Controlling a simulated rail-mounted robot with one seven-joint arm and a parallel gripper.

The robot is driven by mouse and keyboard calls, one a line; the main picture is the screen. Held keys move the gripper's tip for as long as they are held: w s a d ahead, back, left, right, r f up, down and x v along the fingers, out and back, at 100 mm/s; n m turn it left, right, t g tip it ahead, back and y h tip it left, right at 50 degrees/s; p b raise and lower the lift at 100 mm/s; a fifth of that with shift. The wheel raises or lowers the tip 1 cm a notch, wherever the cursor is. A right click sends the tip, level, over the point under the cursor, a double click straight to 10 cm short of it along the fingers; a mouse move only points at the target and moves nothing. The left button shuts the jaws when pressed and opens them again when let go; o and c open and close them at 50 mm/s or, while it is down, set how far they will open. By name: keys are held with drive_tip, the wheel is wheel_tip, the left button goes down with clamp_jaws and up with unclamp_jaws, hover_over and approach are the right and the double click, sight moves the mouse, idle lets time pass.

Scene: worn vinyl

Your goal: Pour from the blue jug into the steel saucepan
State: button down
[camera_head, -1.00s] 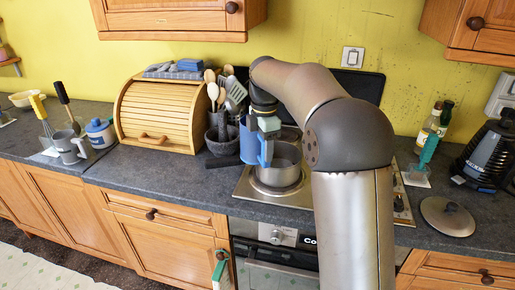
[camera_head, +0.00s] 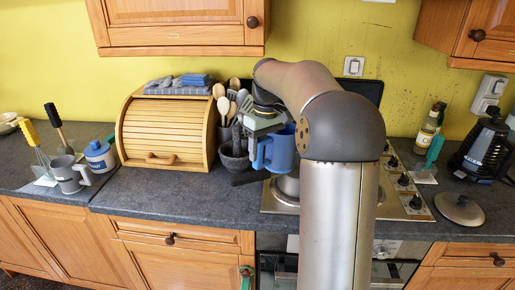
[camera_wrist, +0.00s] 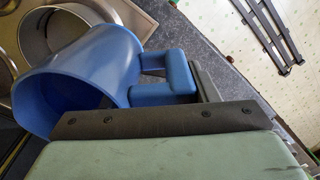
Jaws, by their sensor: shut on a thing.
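The blue jug (camera_head: 281,152) hangs in the air at the stove, above the steel saucepan (camera_head: 288,186) as the head view shows it. My gripper (camera_head: 262,142) is shut on the jug's handle, which also shows in the wrist view (camera_wrist: 172,82). In the wrist view the jug (camera_wrist: 95,75) has its open mouth towards the left, and the saucepan (camera_wrist: 68,20) is partly hidden behind it. The jug's exact tilt is hard to tell. No stream of liquid shows.
A dark pot of utensils (camera_head: 233,158) and a wooden bread bin (camera_head: 165,131) stand left of the stove. A grey mug (camera_head: 70,175) and a blue-and-white jar (camera_head: 98,155) are further left. A lid (camera_head: 459,208), bottles (camera_head: 428,128) and a black appliance (camera_head: 482,148) stand at the right.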

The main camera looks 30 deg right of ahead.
drive_tip(key=shift+f+b, duration=0.7)
drive_tip(key=shift+f, duration=0.35)
drive_tip(key=r+y+p, duration=0.3)
drive_tip(key=p, duration=0.2)
drive_tip(key=shift+a+r+g, duration=0.2)
drive_tip(key=shift+g, duration=0.1)
drive_tip(key=shift+f+b, duration=0.35)
drive_tip(key=shift+f, duration=0.4)
drive_tip(key=shift+r+y+p, duration=0.3)
drive_tip(key=shift+r+p, duration=0.1)
drive_tip(key=shift+p, duration=0.5)
drive_tip(key=shift+d+r+y+p, duration=0.1)
drive_tip(key=shift+r+y+p, duration=0.5)
drive_tip(key=shift+p, duration=1.25)
drive_tip(key=shift+f+g+y, duration=0.25)
drive_tip(key=shift+g+y, duration=0.05)
drive_tip(key=shift+y, duration=0.1)
